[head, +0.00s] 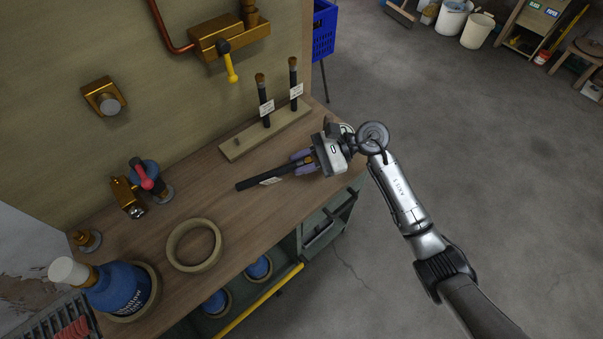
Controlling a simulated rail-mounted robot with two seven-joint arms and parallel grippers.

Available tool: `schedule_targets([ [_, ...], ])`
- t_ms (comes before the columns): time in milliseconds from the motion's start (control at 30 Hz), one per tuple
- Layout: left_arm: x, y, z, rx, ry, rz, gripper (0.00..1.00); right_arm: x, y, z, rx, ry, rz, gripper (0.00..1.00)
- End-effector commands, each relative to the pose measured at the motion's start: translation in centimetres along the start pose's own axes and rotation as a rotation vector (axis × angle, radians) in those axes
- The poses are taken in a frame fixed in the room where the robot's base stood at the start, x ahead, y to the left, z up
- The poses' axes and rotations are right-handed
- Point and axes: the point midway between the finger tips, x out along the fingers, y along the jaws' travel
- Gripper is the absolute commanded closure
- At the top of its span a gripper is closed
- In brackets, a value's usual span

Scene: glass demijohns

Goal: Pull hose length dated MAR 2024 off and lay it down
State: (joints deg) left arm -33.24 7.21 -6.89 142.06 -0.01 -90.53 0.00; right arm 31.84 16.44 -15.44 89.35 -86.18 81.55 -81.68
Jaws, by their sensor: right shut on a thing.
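A black hose length (254,183) with a pale tag (271,181) lies along the wooden bench top, or just above it; I cannot tell which. My right gripper (303,162) is shut on its right end. Two more black hose lengths, a left one (264,103) and a right one (293,84), stand upright on a pale wooden strip (244,144), each with a brown top and a white tag. The writing on the tags is too small to read. The left part of the strip has no hose on it. My left gripper is not in view.
A pale ring (174,246) lies on the bench (235,224). A blue demijohn (114,285) stands at the lower left. Brass fittings with a red lever (142,174) and a yellow lever (231,68) are at the back. Open floor lies to the right.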

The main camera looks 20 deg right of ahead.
Motion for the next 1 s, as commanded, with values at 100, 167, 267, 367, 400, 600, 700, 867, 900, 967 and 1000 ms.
schedule_targets([
  [100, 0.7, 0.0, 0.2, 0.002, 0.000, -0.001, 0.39, 0.2, 0.2, -1.0, 0.004, -0.007, -0.014, 1.00],
  [167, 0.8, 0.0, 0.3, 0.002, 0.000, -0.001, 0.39, 0.3, 0.3, -1.2, 0.005, -0.008, -0.017, 1.00],
  [267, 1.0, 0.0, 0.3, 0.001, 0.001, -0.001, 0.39, 0.4, 0.5, -1.8, 0.006, -0.009, -0.018, 1.00],
  [367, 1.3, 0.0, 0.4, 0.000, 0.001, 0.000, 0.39, 0.7, 0.8, -2.5, 0.005, -0.010, -0.017, 1.00],
  [400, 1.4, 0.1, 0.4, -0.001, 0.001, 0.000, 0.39, 0.8, 0.9, -2.8, 0.006, -0.010, -0.017, 1.00],
  [600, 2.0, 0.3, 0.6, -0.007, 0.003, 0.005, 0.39, 1.2, 1.5, -4.4, 0.006, -0.009, -0.017, 1.00],
  [700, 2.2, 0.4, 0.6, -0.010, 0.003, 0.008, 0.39, 1.4, 1.8, -5.0, 0.006, -0.010, -0.016, 1.00],
  [867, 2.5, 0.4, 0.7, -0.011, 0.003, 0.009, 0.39, 1.6, 2.1, -5.9, 0.004, -0.009, -0.016, 1.00],
  [900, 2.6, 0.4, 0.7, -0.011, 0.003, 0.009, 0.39, 1.6, 2.1, -6.1, 0.004, -0.008, -0.017, 1.00],
  [967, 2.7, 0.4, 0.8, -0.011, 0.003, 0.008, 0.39, 1.7, 2.2, -6.3, 0.005, -0.008, -0.017, 1.00],
  [1000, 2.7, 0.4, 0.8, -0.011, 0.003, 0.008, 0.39, 1.7, 2.3, -6.4, 0.005, -0.008, -0.017, 1.00],
])
